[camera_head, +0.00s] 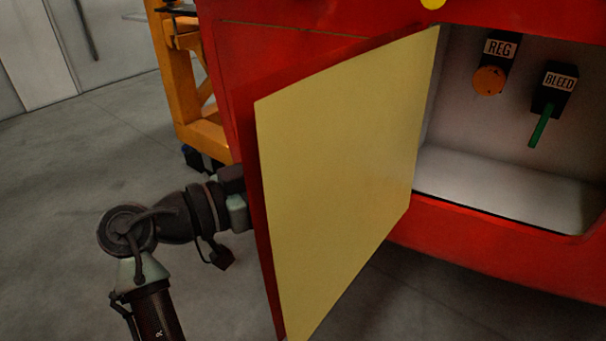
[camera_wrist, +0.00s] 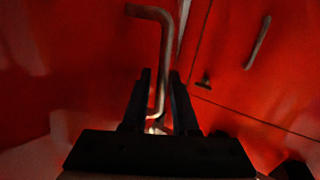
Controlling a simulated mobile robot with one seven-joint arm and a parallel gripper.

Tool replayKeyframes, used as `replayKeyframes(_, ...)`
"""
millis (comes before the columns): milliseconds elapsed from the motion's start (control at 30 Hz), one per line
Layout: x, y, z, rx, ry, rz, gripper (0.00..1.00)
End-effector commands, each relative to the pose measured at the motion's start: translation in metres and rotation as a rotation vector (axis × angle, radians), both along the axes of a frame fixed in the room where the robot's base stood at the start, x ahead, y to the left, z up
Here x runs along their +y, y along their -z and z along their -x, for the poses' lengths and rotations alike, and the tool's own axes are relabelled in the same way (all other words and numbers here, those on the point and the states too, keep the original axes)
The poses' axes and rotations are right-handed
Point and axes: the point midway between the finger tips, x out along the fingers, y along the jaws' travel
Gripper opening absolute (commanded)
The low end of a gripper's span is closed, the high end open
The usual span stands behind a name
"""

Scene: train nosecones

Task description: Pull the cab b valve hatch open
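The cab b valve hatch (camera_head: 345,165) stands swung open in the head view, its pale yellow inner face toward me and its red edge at the left. My gripper is behind the hatch there, so its fingertips are hidden. In the wrist view, my gripper (camera_wrist: 160,85) has its two dark fingers apart, one on each side of a bent metal handle (camera_wrist: 164,55) on the red surface. Narrow gaps seem to show between the handle and the fingers.
The compartment (camera_head: 510,175) behind the hatch holds an orange REG knob (camera_head: 489,80) and a green BLEED lever (camera_head: 540,126). An orange frame (camera_head: 180,85) stands behind at the left. Grey floor (camera_head: 60,200) is clear at the left. Another handle (camera_wrist: 258,42) shows in the wrist view.

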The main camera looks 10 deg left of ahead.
Motion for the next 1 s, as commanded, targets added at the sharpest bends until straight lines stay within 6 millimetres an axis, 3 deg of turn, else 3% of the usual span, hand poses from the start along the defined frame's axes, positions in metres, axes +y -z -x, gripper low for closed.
replayKeyframes(333, 0.01, -0.002, 0.007, 0.0, -0.006, 0.002, 0.27)
replayKeyframes(733, 0.073, -0.007, 0.061, 0.0, -0.006, 0.002, 0.27)
replayKeyframes(1000, 0.097, -0.007, 0.082, -0.001, -0.003, 0.001, 0.27)
